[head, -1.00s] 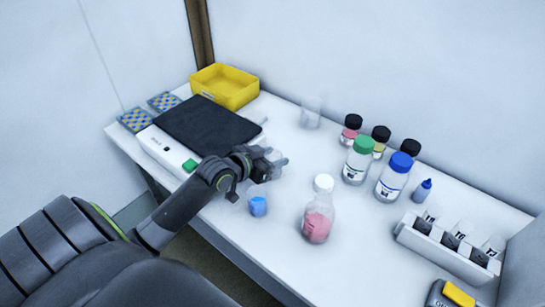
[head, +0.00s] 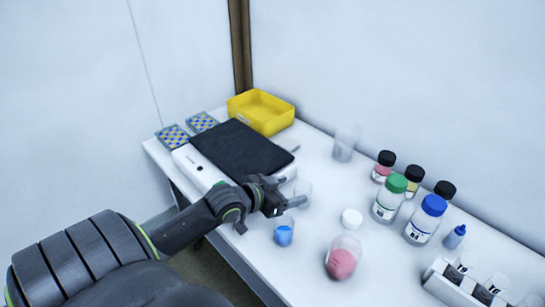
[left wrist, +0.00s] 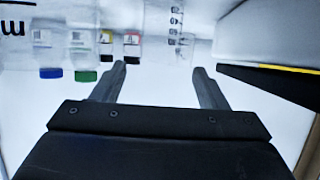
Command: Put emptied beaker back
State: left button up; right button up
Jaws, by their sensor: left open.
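My left gripper (head: 289,191) is open, beside the front right corner of the black-topped device. A clear, empty-looking beaker (head: 303,187) stands on the table right at its fingertips, partly hidden by them. A second clear beaker (head: 345,142) stands farther back, near the wall. In the left wrist view, the open fingers (left wrist: 158,72) have nothing between them. A clear graduated vessel (left wrist: 174,32) shows beyond the tips, upside down; I cannot tell which beaker it is. A small beaker of blue liquid (head: 284,234) stands just in front of the gripper. My right gripper is not in view.
A glass vessel with pink contents (head: 342,262) and a white cap (head: 351,219) are to the right. Green-capped (head: 390,197) and blue-capped (head: 426,219) bottles stand farther right. The black-topped device (head: 240,148), yellow bin (head: 262,111) and vial rack (head: 450,292) also occupy the table.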

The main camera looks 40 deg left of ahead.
pick_arm(q)
jog(key=p+v, duration=0.1)
jog(key=v, duration=0.5)
jog(key=shift+s, duration=0.2)
jog(key=shift+r, duration=0.15)
